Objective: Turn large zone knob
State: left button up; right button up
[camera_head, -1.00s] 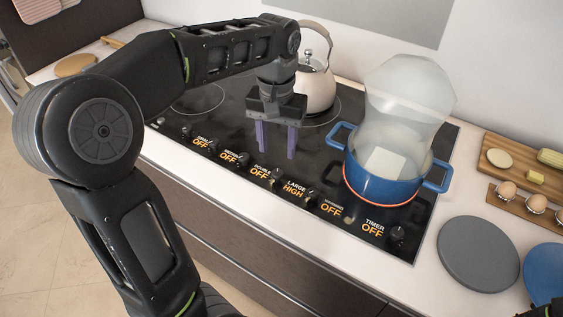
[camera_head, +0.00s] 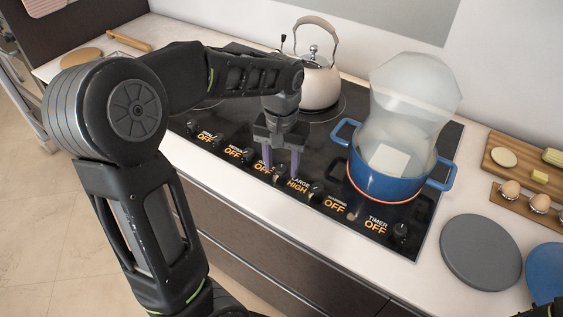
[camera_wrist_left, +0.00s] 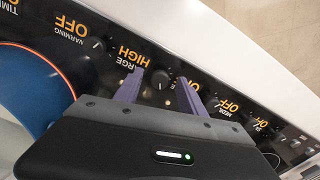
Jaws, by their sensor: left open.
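The LARGE label (camera_head: 298,185) on the black cooktop's front strip reads HIGH. It has a dark round knob on each side, and I cannot tell for sure which one belongs to it. My left gripper (camera_head: 281,172) is open and points down over the strip, its purple fingers on either side of the knob left of the label. In the left wrist view this knob (camera_wrist_left: 160,78) shows between the spread fingertips, with no clear contact. The knob right of the label (camera_head: 315,192) is outside the fingers.
A grey disc (camera_head: 480,255) and a wooden board (camera_head: 515,160) with food lie on the counter at right.

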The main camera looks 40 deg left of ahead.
pick_arm(q)
grip_shut()
dwell(0.5)
